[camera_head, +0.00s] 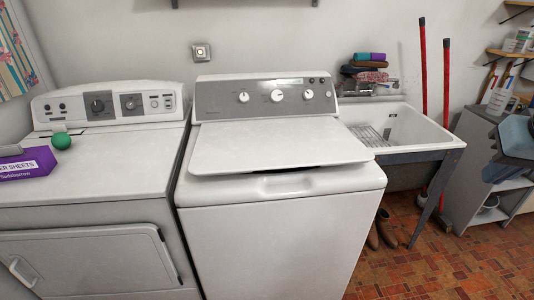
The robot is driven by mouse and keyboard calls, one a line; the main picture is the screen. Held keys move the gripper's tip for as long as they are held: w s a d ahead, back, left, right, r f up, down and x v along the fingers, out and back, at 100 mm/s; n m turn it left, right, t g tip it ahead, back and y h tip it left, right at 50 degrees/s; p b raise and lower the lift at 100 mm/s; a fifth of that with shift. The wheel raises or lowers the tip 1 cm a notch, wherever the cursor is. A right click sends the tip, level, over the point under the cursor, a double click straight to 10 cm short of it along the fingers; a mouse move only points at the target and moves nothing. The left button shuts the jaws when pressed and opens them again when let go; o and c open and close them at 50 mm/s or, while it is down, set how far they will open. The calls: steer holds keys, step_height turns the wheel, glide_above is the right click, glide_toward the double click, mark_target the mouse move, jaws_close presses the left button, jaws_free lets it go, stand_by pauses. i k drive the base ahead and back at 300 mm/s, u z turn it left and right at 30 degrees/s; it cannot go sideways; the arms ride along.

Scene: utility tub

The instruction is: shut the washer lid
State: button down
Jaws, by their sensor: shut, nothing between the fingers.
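The washer (280,235) is the white top-loader in the middle, with a grey control panel (265,96) and several knobs at its back. Its white lid (265,145) lies low over the top, nearly flat. The lid's front edge looks slightly raised, with a thin dark line under it, and its right corner reaches past the washer's side in the picture. A recessed grip (285,187) shows on the washer's front rim below the lid. The inside of the tub is hidden. My gripper is not in view.
A dryer (110,180) stands close on the left, with a purple box (27,164) and green ball (61,141) on top. A utility sink (405,128) is at the right. Brick-patterned floor (440,270) shows at lower right.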

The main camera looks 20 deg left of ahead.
mark_target(229, 148)
steer(key=u, duration=0.15)
steer(key=k, duration=0.7)
steer(key=u, duration=0.75)
steer(key=i, duration=1)
steer(key=z, duration=0.05)
